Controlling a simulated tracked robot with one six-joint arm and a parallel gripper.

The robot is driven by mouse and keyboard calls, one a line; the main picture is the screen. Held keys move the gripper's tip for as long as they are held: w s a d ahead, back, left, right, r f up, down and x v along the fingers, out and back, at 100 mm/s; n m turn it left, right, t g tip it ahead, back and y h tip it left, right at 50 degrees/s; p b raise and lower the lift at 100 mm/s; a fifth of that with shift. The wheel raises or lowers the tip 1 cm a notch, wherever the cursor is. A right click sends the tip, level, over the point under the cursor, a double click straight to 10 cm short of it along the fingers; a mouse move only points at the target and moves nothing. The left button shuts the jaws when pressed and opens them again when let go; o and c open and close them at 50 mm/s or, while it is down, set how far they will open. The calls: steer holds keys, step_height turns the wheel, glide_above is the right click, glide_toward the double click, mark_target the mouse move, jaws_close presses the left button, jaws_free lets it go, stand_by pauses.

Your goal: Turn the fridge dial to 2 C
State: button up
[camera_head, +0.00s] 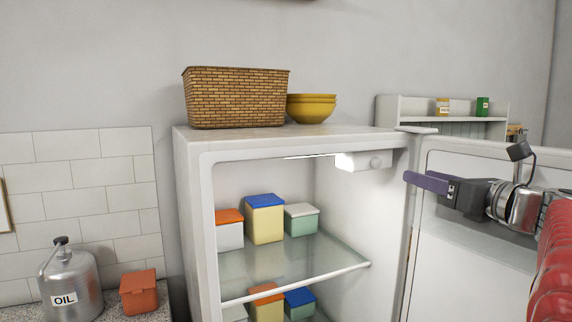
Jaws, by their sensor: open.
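The fridge (190,220) stands open, its door (470,262) swung out to the right. A white control housing (346,162) hangs under the fridge ceiling at the upper right, with a small round dial (376,162) on its front. The dial's marks and setting are too small to read. My gripper (408,177), with purple fingers, is to the right of the dial and slightly lower in the picture, in front of the door side. It is open and empty, pointing left. The fingers appear apart from the dial.
Lidded boxes (265,218) stand on the glass shelf (290,270), with more below. A wicker basket (235,98) and yellow bowls (311,107) sit on top of the fridge. An oil can (70,283) and orange box (139,293) stand at left. Space before the housing looks clear.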

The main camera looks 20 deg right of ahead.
mark_target(378, 164)
steer(key=w, duration=1.3)
steer(key=shift+w+d, duration=0.3)
steer(key=shift+c, duration=0.6)
jaws_close()
